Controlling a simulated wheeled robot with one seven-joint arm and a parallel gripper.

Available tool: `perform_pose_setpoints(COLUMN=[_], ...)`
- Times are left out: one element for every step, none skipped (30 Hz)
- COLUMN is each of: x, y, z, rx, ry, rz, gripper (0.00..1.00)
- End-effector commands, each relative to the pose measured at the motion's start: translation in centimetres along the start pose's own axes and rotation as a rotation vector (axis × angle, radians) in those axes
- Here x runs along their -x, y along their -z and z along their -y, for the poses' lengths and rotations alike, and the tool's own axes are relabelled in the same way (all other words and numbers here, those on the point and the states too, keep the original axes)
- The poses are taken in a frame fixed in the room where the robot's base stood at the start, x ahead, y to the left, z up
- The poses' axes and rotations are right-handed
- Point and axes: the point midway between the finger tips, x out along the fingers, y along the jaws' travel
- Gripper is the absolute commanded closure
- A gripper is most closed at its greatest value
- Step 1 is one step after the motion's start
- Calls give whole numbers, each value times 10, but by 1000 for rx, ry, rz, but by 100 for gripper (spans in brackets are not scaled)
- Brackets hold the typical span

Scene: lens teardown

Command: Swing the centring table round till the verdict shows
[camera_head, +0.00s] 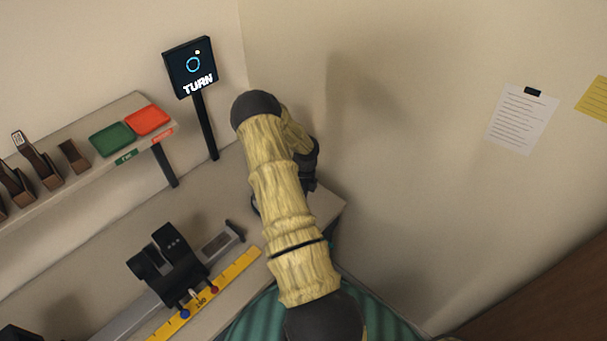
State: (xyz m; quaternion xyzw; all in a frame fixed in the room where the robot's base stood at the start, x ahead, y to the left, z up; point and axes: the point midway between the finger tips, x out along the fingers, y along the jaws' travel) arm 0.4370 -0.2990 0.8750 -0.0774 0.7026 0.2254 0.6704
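A black display (191,68) on a dark post stands at the back of the bench. It reads "TURN" under a blue ring with a small yellowish dot. My arm, in a ribbed yellowish sleeve, crosses the middle and bends down at a dark elbow. My gripper (308,172) shows only as dark parts behind the arm, near the bench's right end; its fingers are hidden. I cannot make out the centring table; a dark curved edge (255,206) peeks out left of the arm, but I cannot tell what it belongs to.
A black fixture (168,263) sits on a rail beside a yellow scale (248,263), left of my arm. A shelf holds a green tray (113,139), a red tray (147,120) and several brown holders (40,163). Walls close off the back and right.

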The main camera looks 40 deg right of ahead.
Motion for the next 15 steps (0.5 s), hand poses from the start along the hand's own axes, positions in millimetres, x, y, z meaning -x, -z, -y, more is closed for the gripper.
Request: perform_pose_setpoints(x=[10,16,24,30,36,44,50,56,64,70,76,84,90,96,104], y=[-1,-1,-1,-1,-1,-1,-1,-1,-1,-1,-1,-1,-1,-1,-1], z=[2,1,1,2,2,1,1,1,1,1,1,1,1,1,1], rx=[2,1,1,2,2,1,1,1,3,2,2,1,1,1,2], ry=[5,4,5,5,5,5,5,5,4,5,5,5,5,4,5], rz=[1,2,2,2,2,2,3,2,2,3,2,2,2,3,2], gripper=[54,54,54,54,54,54,54,54,54,54,54,54,54,54,54])
